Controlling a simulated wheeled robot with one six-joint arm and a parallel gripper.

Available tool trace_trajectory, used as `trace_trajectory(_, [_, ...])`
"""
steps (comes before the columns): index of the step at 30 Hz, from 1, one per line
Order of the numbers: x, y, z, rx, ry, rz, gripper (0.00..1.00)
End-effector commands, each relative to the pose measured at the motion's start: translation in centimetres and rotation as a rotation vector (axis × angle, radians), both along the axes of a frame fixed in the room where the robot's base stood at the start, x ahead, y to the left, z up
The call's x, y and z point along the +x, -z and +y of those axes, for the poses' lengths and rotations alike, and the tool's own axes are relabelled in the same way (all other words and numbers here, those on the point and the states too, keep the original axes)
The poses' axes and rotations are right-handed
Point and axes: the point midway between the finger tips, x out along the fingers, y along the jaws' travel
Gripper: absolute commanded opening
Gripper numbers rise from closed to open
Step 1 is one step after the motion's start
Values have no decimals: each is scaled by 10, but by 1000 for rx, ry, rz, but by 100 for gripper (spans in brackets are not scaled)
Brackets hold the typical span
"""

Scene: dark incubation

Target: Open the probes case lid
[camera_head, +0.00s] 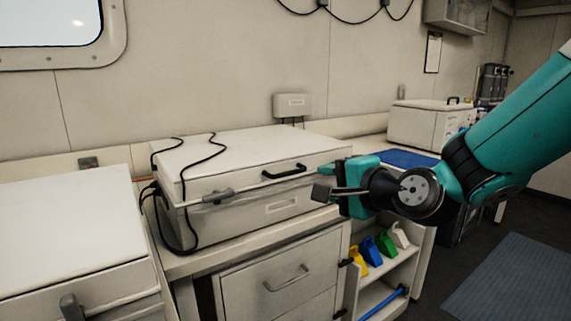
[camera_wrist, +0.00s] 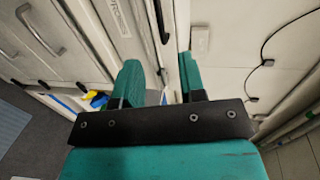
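The white case (camera_head: 262,196), apparently the probes case, sits on the counter in the head view. Its lid (camera_head: 245,150) is down, with a black handle (camera_head: 284,171) on the front edge. In the wrist view a dark bar that looks like this handle (camera_wrist: 162,22) lies ahead of the finger gap. My gripper (camera_head: 326,191) is at the right front corner of the case, to the right of the handle and apart from it. In the wrist view its two teal fingers (camera_wrist: 160,80) are spread with nothing between them.
Black cables (camera_head: 205,158) run over the lid's left part. A second white case (camera_head: 65,235) stands at the left. Drawers (camera_head: 285,270) and a shelf with coloured holders (camera_head: 378,248) are below. A white box (camera_head: 425,125) stands at the back right.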

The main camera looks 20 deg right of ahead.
Motion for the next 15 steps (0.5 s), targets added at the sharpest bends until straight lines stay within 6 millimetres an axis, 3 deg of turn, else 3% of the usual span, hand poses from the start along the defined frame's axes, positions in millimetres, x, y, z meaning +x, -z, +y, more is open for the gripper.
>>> trace_trajectory(1, [2,-7,1,2,0,8,37])
trace_trajectory(10, [11,-3,1,4,27,15,37])
trace_trajectory(15, [35,5,9,1,24,12,37])
